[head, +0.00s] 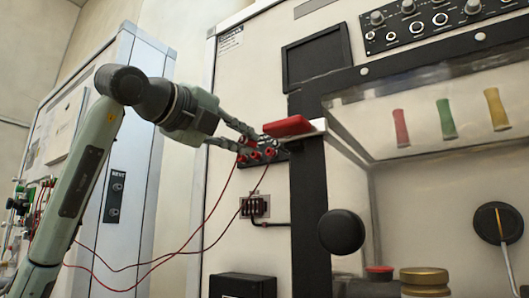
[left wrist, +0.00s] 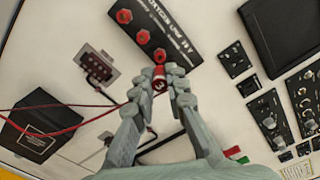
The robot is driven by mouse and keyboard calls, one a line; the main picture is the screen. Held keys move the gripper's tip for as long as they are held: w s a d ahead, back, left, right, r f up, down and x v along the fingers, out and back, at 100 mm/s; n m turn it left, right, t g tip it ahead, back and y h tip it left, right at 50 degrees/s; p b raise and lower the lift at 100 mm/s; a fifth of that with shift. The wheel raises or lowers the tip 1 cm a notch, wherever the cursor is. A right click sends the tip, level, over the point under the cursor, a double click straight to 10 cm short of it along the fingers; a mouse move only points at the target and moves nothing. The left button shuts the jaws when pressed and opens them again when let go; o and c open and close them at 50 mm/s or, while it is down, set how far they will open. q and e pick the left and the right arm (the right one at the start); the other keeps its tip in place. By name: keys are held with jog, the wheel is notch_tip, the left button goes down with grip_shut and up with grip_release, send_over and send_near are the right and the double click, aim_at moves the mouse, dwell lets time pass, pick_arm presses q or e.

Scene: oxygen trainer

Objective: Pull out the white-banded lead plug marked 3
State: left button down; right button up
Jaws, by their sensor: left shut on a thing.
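My left gripper (head: 248,143) reaches in from the left to a small black panel on the white cabinet. In the left wrist view its fingers (left wrist: 160,92) are closed around a red lead plug (left wrist: 160,78). A pale spot shows on that plug, but I cannot read a number or make out a clear band. The plug sits close to the lower end of the black socket panel (left wrist: 160,25), which carries several red sockets or plugs; whether it is still seated is hidden. In the head view red plugs (head: 270,152) show just below the fingers. My right gripper is not in view.
Thin red leads (head: 205,222) hang below the panel and loop left. A red block (head: 287,126) lies on a ledge close right of the gripper. A small outlet box (head: 255,206) is below. A black post (head: 308,215) and round black knob (head: 341,231) stand to the right.

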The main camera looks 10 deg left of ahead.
aim_at(253, 144)
pick_arm(q)
jog(key=shift+w, duration=0.1)
jog(key=shift+p+x, duration=0.75)
jog(key=shift+x, duration=0.85)
jog(key=shift+w+d, duration=0.2)
jog(key=shift+w, duration=0.25)
jog(key=shift+s, duration=0.1)
